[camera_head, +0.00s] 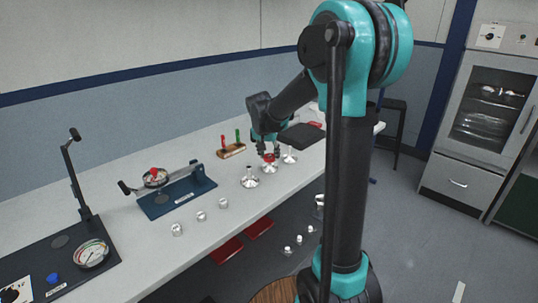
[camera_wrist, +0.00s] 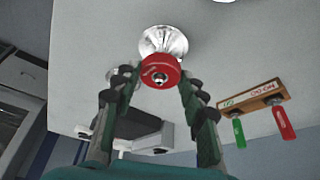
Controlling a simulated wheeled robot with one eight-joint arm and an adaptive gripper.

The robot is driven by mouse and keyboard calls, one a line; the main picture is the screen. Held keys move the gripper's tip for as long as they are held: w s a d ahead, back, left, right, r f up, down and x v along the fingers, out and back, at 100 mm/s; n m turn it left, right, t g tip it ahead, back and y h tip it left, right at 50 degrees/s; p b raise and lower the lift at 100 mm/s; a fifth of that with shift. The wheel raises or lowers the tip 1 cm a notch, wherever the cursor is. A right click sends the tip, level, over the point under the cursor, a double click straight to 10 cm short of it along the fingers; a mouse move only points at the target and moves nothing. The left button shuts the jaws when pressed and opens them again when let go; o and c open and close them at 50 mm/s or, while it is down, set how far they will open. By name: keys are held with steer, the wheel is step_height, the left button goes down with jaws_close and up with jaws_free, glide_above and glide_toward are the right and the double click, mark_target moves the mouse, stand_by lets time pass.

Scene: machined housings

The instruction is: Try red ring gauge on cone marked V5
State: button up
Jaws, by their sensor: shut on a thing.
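The red ring gauge (camera_wrist: 160,72) is between the fingertips of my gripper (camera_wrist: 158,80), which is shut on it. In the wrist view a silvery cone with a wide flared base (camera_wrist: 163,40) lies behind the ring, and a shiny tip shows through the ring's hole. The ring looks to be around the cone's upper part; how snugly it sits I cannot tell. In the head view my gripper (camera_head: 269,150) is over the middle cone (camera_head: 269,168) with the red ring (camera_head: 270,157) at its top. No V5 mark is legible.
Other cones stand at the near left (camera_head: 250,179) and far right (camera_head: 289,156). A wooden block (camera_head: 232,151) with red and green handled gauges stands behind.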

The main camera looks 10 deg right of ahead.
steer(key=shift+r, duration=0.15)
steer(key=shift+r, duration=2.9)
steer(key=shift+r, duration=2.5)
